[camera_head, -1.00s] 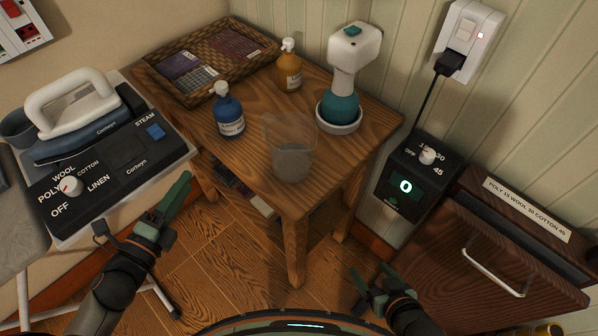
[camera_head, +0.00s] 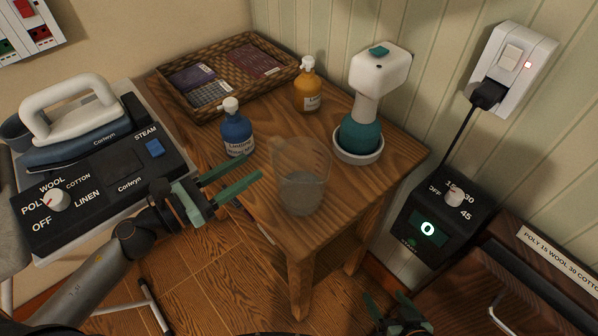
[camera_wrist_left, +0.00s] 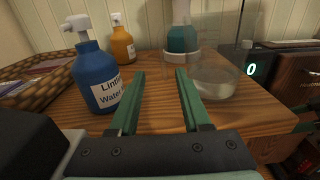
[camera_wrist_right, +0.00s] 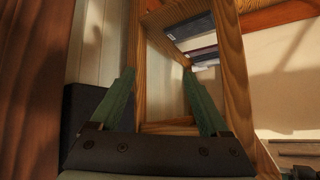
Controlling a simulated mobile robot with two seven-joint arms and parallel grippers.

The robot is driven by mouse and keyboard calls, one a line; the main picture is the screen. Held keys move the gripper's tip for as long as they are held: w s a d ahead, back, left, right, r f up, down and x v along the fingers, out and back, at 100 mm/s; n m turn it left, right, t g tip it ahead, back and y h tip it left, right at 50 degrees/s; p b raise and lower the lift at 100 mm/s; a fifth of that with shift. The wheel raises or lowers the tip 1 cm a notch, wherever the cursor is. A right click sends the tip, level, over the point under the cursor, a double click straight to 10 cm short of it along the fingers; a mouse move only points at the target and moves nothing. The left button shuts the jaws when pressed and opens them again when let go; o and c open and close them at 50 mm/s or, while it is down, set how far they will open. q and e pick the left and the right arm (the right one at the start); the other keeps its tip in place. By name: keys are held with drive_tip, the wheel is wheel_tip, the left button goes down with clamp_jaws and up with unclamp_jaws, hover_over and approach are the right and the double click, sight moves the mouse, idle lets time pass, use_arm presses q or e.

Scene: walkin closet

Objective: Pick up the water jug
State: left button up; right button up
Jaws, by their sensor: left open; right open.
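A clear, see-through jug (camera_head: 301,180) with greyish contents low in it stands upright near the front corner of the small wooden table (camera_head: 262,213). It also shows in the left wrist view (camera_wrist_left: 216,77), to the right of my left fingers. My left gripper (camera_head: 254,170) is open and empty, with its green fingers pointing at the jug from the left, apart from it. My right gripper (camera_head: 391,318) is open and empty, low at the bottom of the head view; its wrist view shows table legs and a lower shelf between the fingers (camera_wrist_right: 160,85).
A blue pump bottle (camera_head: 237,135) stands just behind and left of the jug. An iron station (camera_head: 105,185) is at left; a black timer box (camera_head: 437,215) is at right.

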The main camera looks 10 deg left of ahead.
sight(270, 156)
use_arm(q)
drive_tip(key=shift+x, duration=0.9)
drive_tip(key=shift+w+d+r+p, duration=0.1)
drive_tip(key=shift+w+d+p, duration=0.4)
drive_tip(key=p+x, duration=0.1)
drive_tip(key=x, duration=0.2)
drive_tip(key=shift+d, duration=0.25)
drive_tip(key=shift+w+d, duration=0.2)
drive_tip(key=shift+w, duration=0.05)
drive_tip(key=shift+w+d, duration=0.1)
clamp_jaws()
use_arm(e)
drive_tip(key=shift+s+d+r, duration=0.1)
drive_tip(key=shift+d+r, duration=0.3)
drive_tip(key=shift+r, duration=0.25)
